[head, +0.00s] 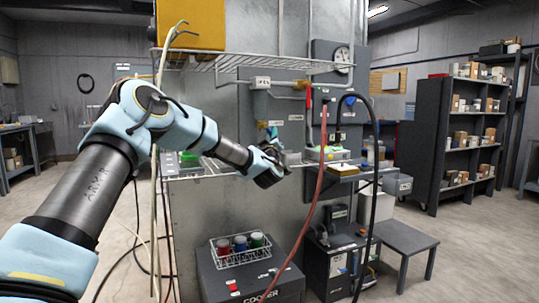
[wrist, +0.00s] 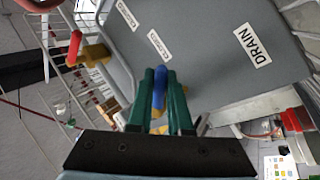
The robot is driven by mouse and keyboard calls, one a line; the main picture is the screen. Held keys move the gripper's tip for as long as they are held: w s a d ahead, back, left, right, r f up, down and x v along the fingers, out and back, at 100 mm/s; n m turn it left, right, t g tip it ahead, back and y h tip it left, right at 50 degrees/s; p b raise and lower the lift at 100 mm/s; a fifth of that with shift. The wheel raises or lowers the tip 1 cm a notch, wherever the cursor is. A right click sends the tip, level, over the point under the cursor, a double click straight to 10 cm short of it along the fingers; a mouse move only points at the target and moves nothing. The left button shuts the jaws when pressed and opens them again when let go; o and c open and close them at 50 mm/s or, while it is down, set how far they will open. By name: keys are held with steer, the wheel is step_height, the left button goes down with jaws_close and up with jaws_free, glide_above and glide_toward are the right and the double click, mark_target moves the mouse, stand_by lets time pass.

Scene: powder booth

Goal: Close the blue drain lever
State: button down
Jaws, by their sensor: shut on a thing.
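The blue drain lever (wrist: 159,88) is in the middle of the wrist view, with a yellow brass-coloured part showing just below it. My gripper (wrist: 163,80) has its green fingers on both sides of the lever and is shut on it. In the head view my gripper (head: 271,138) reaches up at the grey panel below the shelf's pipework. The lever is too small and covered there to read its angle. A grey panel (wrist: 205,75) behind the lever carries a white DRAIN label (wrist: 252,45).
A red-handled valve (wrist: 75,46) is left of my fingers in the wrist view. A wire shelf (head: 240,62), a red hose (head: 318,185) and a black hose (head: 375,150) crowd the work area. A wire basket of coloured jars (head: 240,262) sits on the cooler below.

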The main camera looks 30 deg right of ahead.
steer(key=n+t+b, duration=0.1)
steer(key=n+b, duration=0.1)
steer(key=n+t+y+b, duration=0.1)
steer(key=n+b, duration=0.1)
steer(key=b, duration=0.1)
steer(key=shift+s+d+f+y, duration=0.1)
steer(key=shift+d+f+y, duration=0.05)
steer(key=shift+d+y, duration=0.2)
steer(key=n+t+y+b, duration=0.1)
steer(key=n+b, duration=0.1)
steer(key=r+n+t+y+b, duration=0.1)
steer(key=n+b, duration=0.1)
steer(key=shift+d+n+y, duration=0.2)
steer(key=shift+n+y, duration=0.1)
steer(key=shift+y, duration=0.05)
steer(key=n+y+b, duration=0.1)
steer(key=n, duration=0.1)
steer(key=r+n+t+y+b, duration=0.1)
steer(key=n, duration=0.1)
steer(key=n+y, duration=0.1)
steer(key=shift+d+r+n+t+y+b, duration=0.1)
steer(key=shift+r+n+t+y+b, duration=0.15)
steer(key=shift+n+t+y+b, duration=0.15)
steer(key=shift+r+n+y+b, duration=0.3)
steer(key=shift+n+y, duration=0.4)
steer(key=shift+n, duration=0.2)
steer(key=c, duration=0.8)
jaws_free()
steer(key=shift+c, duration=0.2)
